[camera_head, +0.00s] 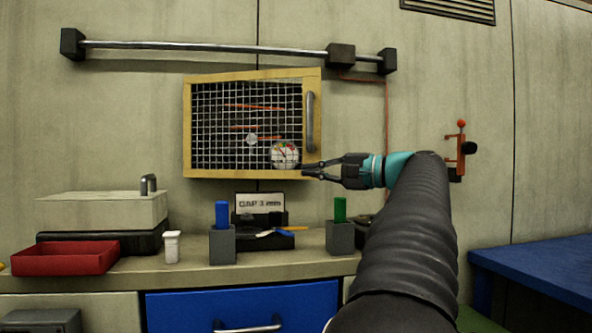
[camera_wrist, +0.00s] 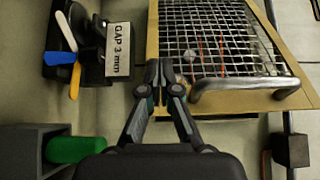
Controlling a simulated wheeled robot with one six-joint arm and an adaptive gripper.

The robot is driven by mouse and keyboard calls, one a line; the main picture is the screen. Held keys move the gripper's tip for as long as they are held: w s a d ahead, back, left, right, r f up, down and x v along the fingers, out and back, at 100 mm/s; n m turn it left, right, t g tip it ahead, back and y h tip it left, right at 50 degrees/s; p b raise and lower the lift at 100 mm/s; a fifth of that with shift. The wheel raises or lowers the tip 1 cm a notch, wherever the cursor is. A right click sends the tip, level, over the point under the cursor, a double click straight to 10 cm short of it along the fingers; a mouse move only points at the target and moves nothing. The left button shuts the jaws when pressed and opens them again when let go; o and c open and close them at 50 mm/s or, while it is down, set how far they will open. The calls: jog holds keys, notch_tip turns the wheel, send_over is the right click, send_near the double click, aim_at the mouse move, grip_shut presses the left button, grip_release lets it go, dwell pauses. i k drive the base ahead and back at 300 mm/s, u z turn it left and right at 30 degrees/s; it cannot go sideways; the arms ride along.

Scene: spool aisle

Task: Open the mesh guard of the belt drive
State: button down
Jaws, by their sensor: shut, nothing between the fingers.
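The mesh guard (camera_head: 188,130) is a yellow-framed panel of wire mesh on the wall, seeming to lie flat in its place. Its grey upright bar handle (camera_head: 310,122) is on the right side of the frame. Orange-red strands show behind the mesh. My gripper (camera_head: 304,171) is shut and empty at the guard's lower right corner, below the handle. In the wrist view my gripper's fingertips (camera_wrist: 160,76) lie beside the frame's edge, apart from the handle (camera_wrist: 245,84). I cannot tell whether they touch the frame.
A round dial gauge (camera_head: 285,155) shows at the guard's lower right. Below are a "GAP 3 mm" sign (camera_head: 260,203), blue and green blocks in grey holders, a white bottle (camera_head: 172,247) and a red tray (camera_head: 66,258). A rail (camera_head: 210,46) runs above.

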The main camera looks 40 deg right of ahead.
aim_at(312, 76)
jog(key=u, duration=1.05)
jog(key=k, duration=0.75)
jog(key=z, duration=1.15)
jog(key=i, duration=0.5)
jog(key=u, duration=0.05)
